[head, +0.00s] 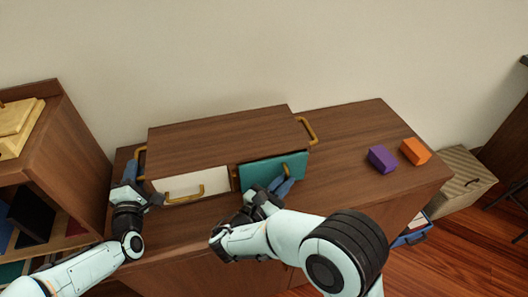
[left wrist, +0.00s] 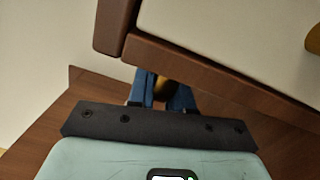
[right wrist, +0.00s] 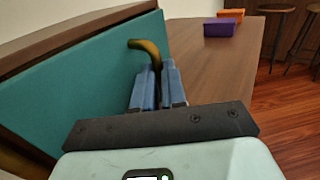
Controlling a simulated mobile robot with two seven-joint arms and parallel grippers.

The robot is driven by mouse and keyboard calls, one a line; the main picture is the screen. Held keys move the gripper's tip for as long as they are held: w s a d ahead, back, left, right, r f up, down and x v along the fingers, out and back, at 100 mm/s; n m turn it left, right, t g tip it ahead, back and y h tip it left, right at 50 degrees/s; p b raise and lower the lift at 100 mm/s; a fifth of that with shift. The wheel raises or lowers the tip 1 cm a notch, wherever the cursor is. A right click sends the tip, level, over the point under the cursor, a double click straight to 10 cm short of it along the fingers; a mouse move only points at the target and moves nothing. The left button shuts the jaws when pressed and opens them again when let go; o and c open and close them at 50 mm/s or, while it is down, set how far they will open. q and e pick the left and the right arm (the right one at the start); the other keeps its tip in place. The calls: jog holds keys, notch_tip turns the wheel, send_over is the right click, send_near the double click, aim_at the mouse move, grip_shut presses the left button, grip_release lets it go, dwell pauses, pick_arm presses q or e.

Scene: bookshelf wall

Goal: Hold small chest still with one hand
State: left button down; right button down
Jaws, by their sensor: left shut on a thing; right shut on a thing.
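The small chest (head: 222,135) is a brown wooden box on top of a low wooden cabinet. Its front has a white drawer (head: 211,181) with a gold handle (head: 184,195) and a teal panel (head: 258,172). My left gripper (head: 132,170) is at the chest's left end, shut on the gold side handle (head: 141,160); the handle shows between the blue fingers in the left wrist view (left wrist: 162,88). My right gripper (head: 283,185) is in front of the teal panel, shut on its gold handle, whose curved end shows in the right wrist view (right wrist: 147,48).
A purple block (head: 382,159) and an orange block (head: 415,151) stand on the cabinet top (head: 350,130) to the right, with clear surface between them and the chest. A bookshelf (head: 58,130) stands at the left. A light box (head: 460,178) is on the floor at right.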

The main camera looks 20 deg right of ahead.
jog(key=s, duration=1)
jog(key=shift+d, duration=0.3)
dwell(0.5)
jog(key=c, duration=1)
grip_release()
jog(key=shift+c, duration=0.2)
jog(key=shift+a, duration=0.2)
jog(key=v, duration=1.1)
jog(key=shift+s+a, duration=0.25)
jog(key=shift+s, duration=0.05)
